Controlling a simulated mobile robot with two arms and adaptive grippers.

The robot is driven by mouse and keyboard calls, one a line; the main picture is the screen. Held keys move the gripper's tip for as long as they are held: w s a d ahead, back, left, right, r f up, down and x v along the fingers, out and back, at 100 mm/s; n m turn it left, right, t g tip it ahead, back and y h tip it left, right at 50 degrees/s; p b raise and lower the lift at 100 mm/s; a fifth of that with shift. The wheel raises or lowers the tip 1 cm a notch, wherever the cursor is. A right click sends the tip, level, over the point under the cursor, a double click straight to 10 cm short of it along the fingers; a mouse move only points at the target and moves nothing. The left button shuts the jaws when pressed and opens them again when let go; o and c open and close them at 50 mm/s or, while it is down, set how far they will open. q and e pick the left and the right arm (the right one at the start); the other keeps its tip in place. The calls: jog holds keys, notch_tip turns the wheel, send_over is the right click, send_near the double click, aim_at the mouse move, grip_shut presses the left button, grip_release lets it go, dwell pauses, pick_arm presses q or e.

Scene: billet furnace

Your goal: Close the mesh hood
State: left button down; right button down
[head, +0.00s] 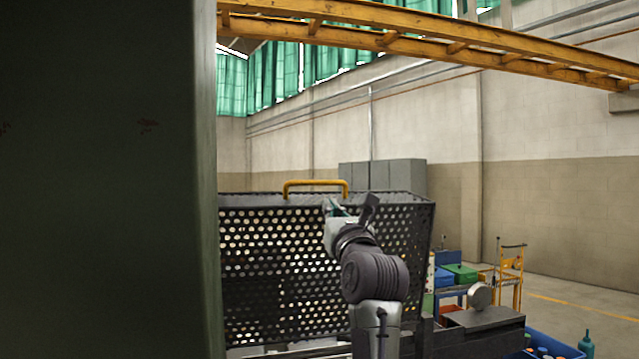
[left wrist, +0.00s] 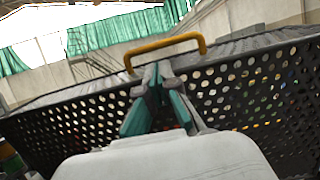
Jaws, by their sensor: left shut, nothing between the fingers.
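The mesh hood (head: 275,250) is a black perforated metal box with a yellow bar handle (head: 316,184) on its top edge. It stands in front of me in the head view, its left part hidden by a dark panel. In the left wrist view the hood (left wrist: 235,95) spans the picture, with the handle (left wrist: 165,47) just beyond the fingertips. My left gripper (head: 338,207) is in front of the mesh, below and right of the handle's middle. Its fingers (left wrist: 154,72) are shut and empty. They appear apart from the handle. My right gripper is not in view.
A large dark green panel (head: 100,180) blocks the left third of the head view. Right of the hood are a dark machine bench (head: 480,318), blue and green bins (head: 459,272), a yellow trolley (head: 511,265) and a blue crate with bottles (head: 550,345). Open floor lies farther right.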

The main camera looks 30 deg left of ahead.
aim_at(316, 185)
pick_arm(q)
jog(key=p+x, duration=0.4)
jog(key=x, duration=0.4)
jog(key=shift+a+r, duration=0.1)
jog(key=shift+r, duration=0.15)
jog(key=shift+w+a, duration=0.4)
jog(key=shift+a, duration=0.05)
